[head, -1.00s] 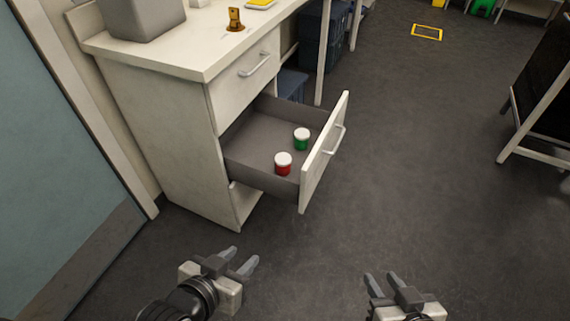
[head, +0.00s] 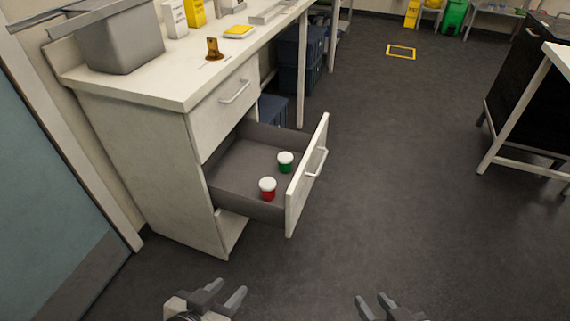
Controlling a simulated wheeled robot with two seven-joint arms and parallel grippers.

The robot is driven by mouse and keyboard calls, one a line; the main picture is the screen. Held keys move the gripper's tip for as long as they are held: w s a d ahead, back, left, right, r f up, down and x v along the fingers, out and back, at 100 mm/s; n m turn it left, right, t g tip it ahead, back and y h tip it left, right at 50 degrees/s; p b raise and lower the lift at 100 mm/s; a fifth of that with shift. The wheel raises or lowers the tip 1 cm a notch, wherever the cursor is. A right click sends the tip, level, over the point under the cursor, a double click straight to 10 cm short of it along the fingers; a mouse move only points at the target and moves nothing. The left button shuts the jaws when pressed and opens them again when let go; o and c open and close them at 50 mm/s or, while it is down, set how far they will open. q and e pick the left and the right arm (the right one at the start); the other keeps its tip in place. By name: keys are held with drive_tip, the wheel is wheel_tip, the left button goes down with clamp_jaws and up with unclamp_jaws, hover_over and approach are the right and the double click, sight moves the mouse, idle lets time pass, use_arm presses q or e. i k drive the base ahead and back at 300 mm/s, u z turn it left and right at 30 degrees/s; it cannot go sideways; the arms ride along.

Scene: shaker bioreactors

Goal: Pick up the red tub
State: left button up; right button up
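The red tub (head: 268,190), with a white lid, stands upright in the open drawer (head: 238,178) of the white cabinet, near the drawer's front corner. A green tub (head: 285,163) with a white lid stands behind it, a little to the right and apart from it. My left gripper (head: 226,294) is at the bottom of the head view, open and empty, in front of and below the drawer. My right gripper (head: 373,302) is at the bottom edge further right, open and empty, over the floor. Both are well apart from the tubs.
The drawer front (head: 308,176) with its handle stands out over the floor. The countertop (head: 160,75) above holds a grey bin (head: 120,40), a brown bottle (head: 213,48) and boxes. A door is at the left. The floor (head: 410,180) to the right is clear.

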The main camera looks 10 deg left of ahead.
sight(267, 184)
drive_tip(key=z, duration=0.6)
drive_tip(key=i, duration=1.25)
drive_tip(key=u, duration=2.95)
